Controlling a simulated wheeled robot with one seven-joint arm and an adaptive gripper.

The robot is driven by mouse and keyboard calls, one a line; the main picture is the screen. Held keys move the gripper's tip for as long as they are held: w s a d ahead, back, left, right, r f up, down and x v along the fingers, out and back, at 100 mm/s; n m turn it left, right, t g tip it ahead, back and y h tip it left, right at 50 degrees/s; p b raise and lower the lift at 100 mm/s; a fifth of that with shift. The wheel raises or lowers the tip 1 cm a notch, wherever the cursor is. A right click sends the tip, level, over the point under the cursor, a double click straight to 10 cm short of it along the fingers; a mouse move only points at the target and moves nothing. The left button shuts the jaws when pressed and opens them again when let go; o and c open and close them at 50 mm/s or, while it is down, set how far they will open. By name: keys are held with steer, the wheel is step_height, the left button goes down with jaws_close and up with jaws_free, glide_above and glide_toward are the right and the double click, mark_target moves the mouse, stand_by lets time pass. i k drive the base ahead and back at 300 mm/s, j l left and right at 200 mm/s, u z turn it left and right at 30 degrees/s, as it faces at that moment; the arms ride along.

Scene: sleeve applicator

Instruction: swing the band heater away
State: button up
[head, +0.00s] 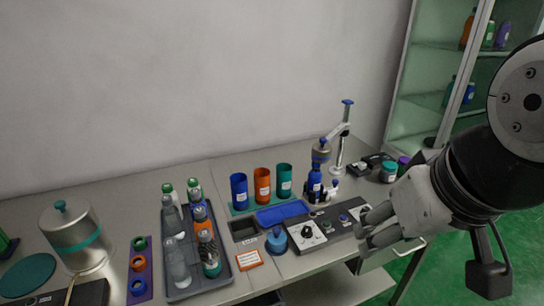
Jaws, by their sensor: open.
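The band heater (321,152) looks like a small metal ring-shaped unit with a blue band. It hangs from a side arm on an upright metal stand (343,135) with a blue knob on top, at the back right of the bench. It is above a blue bottle (314,180); whether it touches the bottle is too small to tell. My gripper (367,226) is open and empty at the right, in front of the stand and apart from the heater. Its fingers point left, near the right end of the control box.
A control box (318,231) with knobs lies in front of the heater. Coloured cups (262,186) and a bottle tray (222,270) stand to the left. Jars (388,172) stand right of the stand. A glass cabinet (425,85) is behind at right.

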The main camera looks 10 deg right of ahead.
mark_target(321, 153)
steer(key=i+l, duration=0.35)
steer(key=i, duration=0.15)
steer(key=i+l+u, duration=0.1)
steer(key=i+l, duration=0.3)
steer(key=i, duration=0.15)
